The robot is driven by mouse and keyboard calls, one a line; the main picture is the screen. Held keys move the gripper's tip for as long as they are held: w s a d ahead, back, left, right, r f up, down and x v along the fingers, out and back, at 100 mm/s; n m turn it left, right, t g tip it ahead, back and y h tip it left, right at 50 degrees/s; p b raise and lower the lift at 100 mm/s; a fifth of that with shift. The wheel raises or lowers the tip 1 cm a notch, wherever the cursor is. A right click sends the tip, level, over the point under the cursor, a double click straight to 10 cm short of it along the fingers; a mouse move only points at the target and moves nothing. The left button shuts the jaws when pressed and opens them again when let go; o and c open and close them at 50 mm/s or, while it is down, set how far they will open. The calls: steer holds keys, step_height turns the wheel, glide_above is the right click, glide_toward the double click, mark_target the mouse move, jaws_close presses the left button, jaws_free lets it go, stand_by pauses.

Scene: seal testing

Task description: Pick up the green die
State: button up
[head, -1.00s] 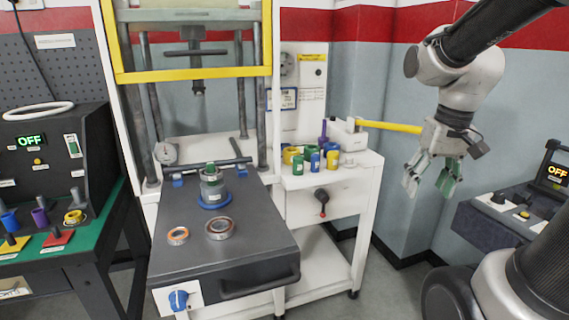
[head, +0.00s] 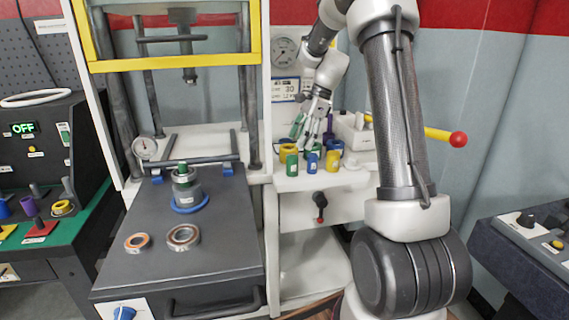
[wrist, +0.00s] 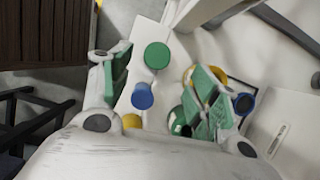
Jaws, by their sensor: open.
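A small green cylinder with a pale label, the green die (head: 292,165), stands upright at the front left of the white side shelf. Its round green top also shows in the wrist view (wrist: 157,55), between the finger lines and toward their tip side. My gripper (head: 312,128) is open and empty above the shelf, pointing down over the dies. In the wrist view its two green-padded fingers (wrist: 161,88) stand wide apart. A blue die (head: 312,163) and a yellow die (head: 332,161) stand in a row to the right of the green one.
A white box (head: 352,130) with a yellow lever stands at the right. The press (head: 180,70) and its dark table (head: 215,245), with rings on it, are at the left.

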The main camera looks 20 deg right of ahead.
mark_target(293, 157)
steer(key=shift+m, duration=0.4)
steer(key=x, duration=0.8)
steer(key=shift+s, duration=0.2)
steer(key=shift+r, duration=0.1)
steer(key=c, duration=1.3)
